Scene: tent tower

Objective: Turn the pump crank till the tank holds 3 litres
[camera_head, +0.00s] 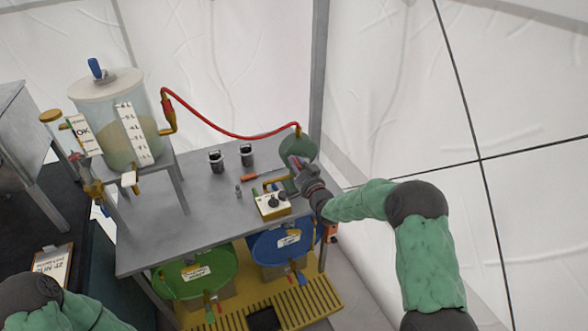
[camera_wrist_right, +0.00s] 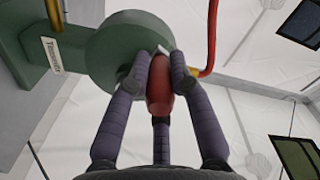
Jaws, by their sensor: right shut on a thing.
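The green pump (camera_head: 299,150) stands at the right end of the grey table; its round body (camera_wrist_right: 128,52) fills the upper middle of the right wrist view. My right gripper (camera_head: 297,165) is at the pump, its fingers (camera_wrist_right: 160,70) closed around the red crank handle (camera_wrist_right: 159,88). The tank (camera_head: 118,117) is a clear vessel with a pale lid, at the left on a raised stand. It holds yellowish liquid, and a white scale strip (camera_head: 133,134) runs down its front; the marks are too small to read. My left gripper is not in view; only part of my left arm shows at the lower left.
A red hose (camera_head: 230,132) runs from tank to pump. On the table (camera_head: 205,190) are two dark canisters (camera_head: 217,161), a small bottle and a box with dark knobs (camera_head: 272,204). Green (camera_head: 205,270) and blue (camera_head: 280,245) drums stand below on a yellow slatted pallet (camera_head: 318,300).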

